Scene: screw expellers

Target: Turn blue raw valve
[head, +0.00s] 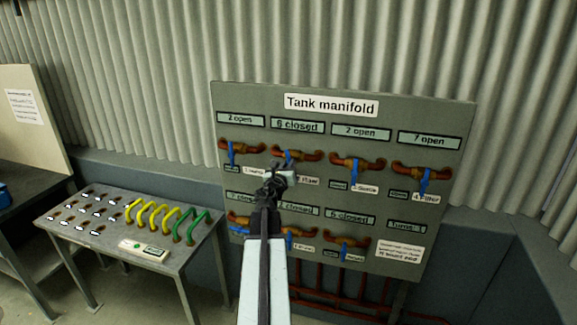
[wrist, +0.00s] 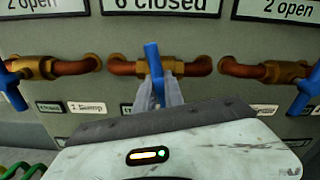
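The blue-handled valve under the "6 closed" plate is second from left in the top row of the Tank manifold board; the label below it seems to read "Raw". Its blue handle (wrist: 152,60) stands nearly upright across the brass body in the wrist view, and part of it shows in the head view (head: 288,154). My gripper (head: 278,168) is in front of this valve. In the wrist view its two grey fingers (wrist: 158,94) flank the handle's lower part. Whether they press on it is unclear. My gripper hides the handle's lower end.
Neighbouring blue-handled valves stand close by on the left (wrist: 14,88) and right (wrist: 304,90). More valves form a lower row, partly behind my arm. A grey table (head: 170,222) with yellow and green handles stands at left.

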